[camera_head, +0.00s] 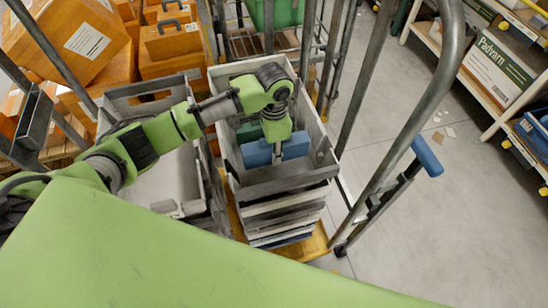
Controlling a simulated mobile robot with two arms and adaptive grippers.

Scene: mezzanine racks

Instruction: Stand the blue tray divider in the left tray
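The blue tray divider (258,154) stands upright in the grey right tray (325,160), which tops a stack. My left gripper (277,152) points down into this tray, with one dark finger in front of the divider's middle. The other finger is hidden, so I cannot tell whether the gripper is shut on it. The left tray (150,192) is grey and stands beside the right one. My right gripper is out of view.
A green item (249,132) lies behind the divider in the right tray. Metal cart posts and a curved rail (408,125) stand close on the right. Orange boxes (172,40) are piled behind the left tray. The floor at right is mostly clear.

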